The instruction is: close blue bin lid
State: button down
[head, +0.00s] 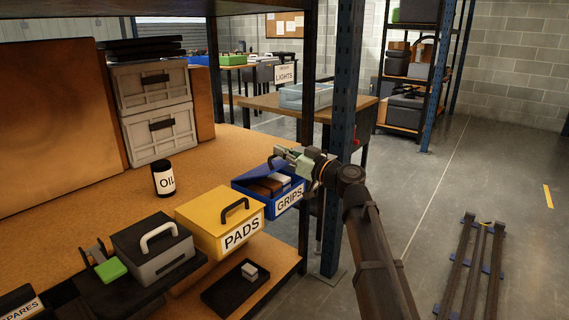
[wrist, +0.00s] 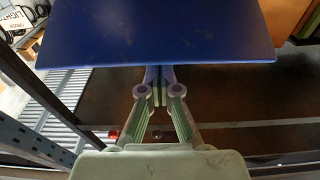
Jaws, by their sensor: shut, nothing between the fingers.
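The blue bin (head: 268,201), labelled GRIPS, sits at the right end of the wooden bench. Its blue lid (head: 258,173) is raised and tilted above the bin, so brown blocks and a pale item show inside. My gripper (head: 279,152) is at the raised lid, above the bin's far right side. In the wrist view the blue lid (wrist: 155,28) fills the top, and my gripper (wrist: 158,75) has its fingers together at the lid's near edge. The fingertips are partly hidden by the lid; I cannot tell whether they touch it.
A black OIL can (head: 163,179) stands behind on the bench (head: 215,160). A blue rack post (head: 340,130) rises close behind my gripper.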

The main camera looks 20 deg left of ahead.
aim_at(286, 164)
jog(key=shift+s+d+f+y+b, duration=0.1)
jog(key=shift+d+f+y+b, duration=0.2)
jog(key=shift+f+b, duration=0.5)
jog(key=shift+s+d+f+b, duration=0.1)
jog(key=shift+d+f+b, duration=0.4)
jog(key=shift+b, duration=0.7)
jog(key=f+b, duration=0.2)
jog(key=b, duration=0.1)
jog(key=shift+s+d, duration=0.2)
jog(key=shift+d, duration=0.15)
jog(key=shift+r+p, duration=0.3)
jog(key=shift+p, duration=0.1)
jog(key=shift+r, duration=0.1)
